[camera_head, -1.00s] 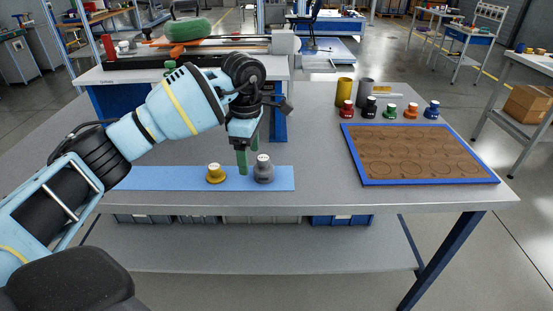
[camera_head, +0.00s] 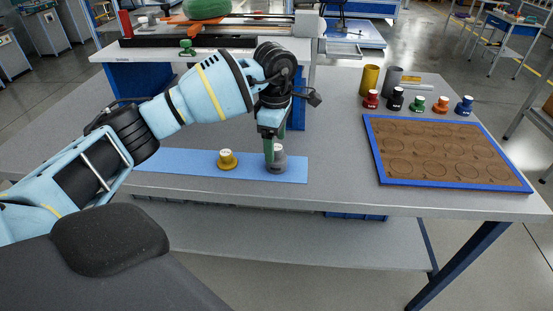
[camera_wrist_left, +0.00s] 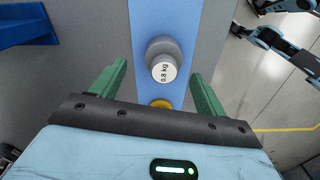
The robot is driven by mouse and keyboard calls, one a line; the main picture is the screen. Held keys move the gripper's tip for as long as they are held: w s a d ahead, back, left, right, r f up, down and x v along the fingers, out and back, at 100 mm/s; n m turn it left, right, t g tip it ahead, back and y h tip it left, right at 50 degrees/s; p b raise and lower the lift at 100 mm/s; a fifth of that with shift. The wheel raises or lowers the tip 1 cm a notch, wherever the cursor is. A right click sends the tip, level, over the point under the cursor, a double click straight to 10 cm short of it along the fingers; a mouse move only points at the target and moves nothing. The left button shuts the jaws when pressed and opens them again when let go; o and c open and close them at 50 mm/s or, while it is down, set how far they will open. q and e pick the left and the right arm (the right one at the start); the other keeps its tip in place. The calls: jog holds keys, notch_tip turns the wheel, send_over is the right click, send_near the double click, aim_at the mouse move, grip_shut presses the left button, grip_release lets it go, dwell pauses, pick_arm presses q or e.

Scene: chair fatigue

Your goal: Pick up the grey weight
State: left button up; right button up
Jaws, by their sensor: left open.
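The grey weight (camera_head: 280,162) stands upright on the blue mat (camera_head: 180,162), to the right of the yellow weight (camera_head: 228,160). In the left wrist view the grey weight (camera_wrist_left: 163,60) shows a white top marked "0.8 kg". My left gripper (camera_head: 275,150) is right at the grey weight, its green fingers partly covering it in the head view. In the wrist view the left gripper (camera_wrist_left: 160,85) is open, with clear gaps between its fingers and the weight. The yellow weight (camera_wrist_left: 160,104) is partly hidden behind the gripper there. My right gripper is not seen in the head view.
A blue-edged board with round outlines (camera_head: 375,150) lies at the right of the table. Several small coloured weights stand behind it, with a yellow cylinder (camera_head: 370,79) and a grey cylinder (camera_head: 392,80). The table between mat and board is clear.

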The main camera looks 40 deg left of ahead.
aim_at(276, 146)
pick_arm(q)
jog(key=f, duration=0.4)
jog(key=shift+s+d+f, duration=0.15)
jog(key=shift+d+f, duration=0.05)
jog(key=shift+f, duration=0.2)
jog(key=shift+c, duration=0.2)
jog(key=shift+r, duration=0.1)
grip_shut()
jog(key=shift+r, duration=0.6)
notch_tip(276, 146, up, 3)
jog(key=shift+f, duration=0.2)
jog(key=s+r, duration=0.1)
jog(key=s, duration=1.5)
jog(key=shift+d+b, duration=0.15)
jog(key=shift+b, duration=0.3)
